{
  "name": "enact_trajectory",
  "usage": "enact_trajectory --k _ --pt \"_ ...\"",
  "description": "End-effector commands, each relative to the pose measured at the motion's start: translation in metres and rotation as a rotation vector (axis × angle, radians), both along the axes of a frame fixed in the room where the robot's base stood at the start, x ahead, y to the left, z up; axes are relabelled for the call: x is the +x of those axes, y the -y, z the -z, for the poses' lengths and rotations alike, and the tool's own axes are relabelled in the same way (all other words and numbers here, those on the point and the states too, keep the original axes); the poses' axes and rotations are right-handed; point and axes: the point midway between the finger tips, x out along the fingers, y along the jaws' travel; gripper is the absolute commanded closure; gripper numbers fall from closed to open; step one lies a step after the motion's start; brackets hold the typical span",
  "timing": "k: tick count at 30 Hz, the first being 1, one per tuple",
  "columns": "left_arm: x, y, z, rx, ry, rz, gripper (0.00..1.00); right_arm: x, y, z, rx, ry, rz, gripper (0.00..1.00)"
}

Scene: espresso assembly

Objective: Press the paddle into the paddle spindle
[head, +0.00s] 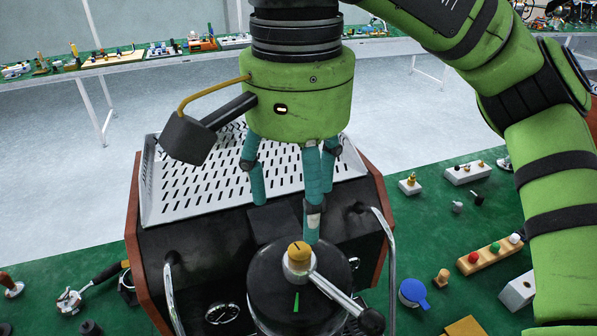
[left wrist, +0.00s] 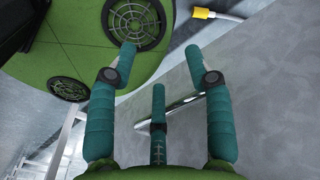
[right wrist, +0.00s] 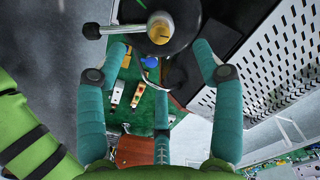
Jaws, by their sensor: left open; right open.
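The paddle (head: 340,297) is a metal lever with a black ball knob, lying across the round black group top of the espresso machine. Its hub sits around or on the spindle (head: 299,262), which has an orange-tan cap; how deep it sits I cannot tell. In the right wrist view the paddle (right wrist: 112,30) points left from the tan-capped spindle (right wrist: 158,30). My right gripper (head: 290,208) is open and empty above the machine, just behind the spindle, with one finger close to it; contact is unclear. My left gripper (left wrist: 160,62) is open and empty, away from the machine.
The machine's perforated white tray (head: 240,180) is behind the group top, with metal tubes at both sides. A portafilter (head: 70,300) lies at left on the green table.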

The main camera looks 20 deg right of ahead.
Motion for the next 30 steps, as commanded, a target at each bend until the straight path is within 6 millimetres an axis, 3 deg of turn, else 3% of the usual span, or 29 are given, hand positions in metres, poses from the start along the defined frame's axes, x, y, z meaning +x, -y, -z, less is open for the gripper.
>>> enact_trajectory --k 6,21,23,30 --pt "0.000 0.000 0.000 0.000 0.000 0.000 0.48 0.000 0.000 -0.016 0.000 0.000 0.000 0.32" --pt "0.000 0.000 -0.001 0.000 0.000 0.000 0.48 0.000 0.000 -0.019 0.000 -0.001 0.000 0.32" --pt "0.000 0.000 -0.006 -0.001 0.000 0.000 0.48 0.000 0.000 -0.024 0.001 -0.001 0.000 0.32" --pt "0.000 0.001 -0.057 -0.001 0.000 0.000 0.48 0.000 0.000 -0.075 0.001 -0.001 0.000 0.32"
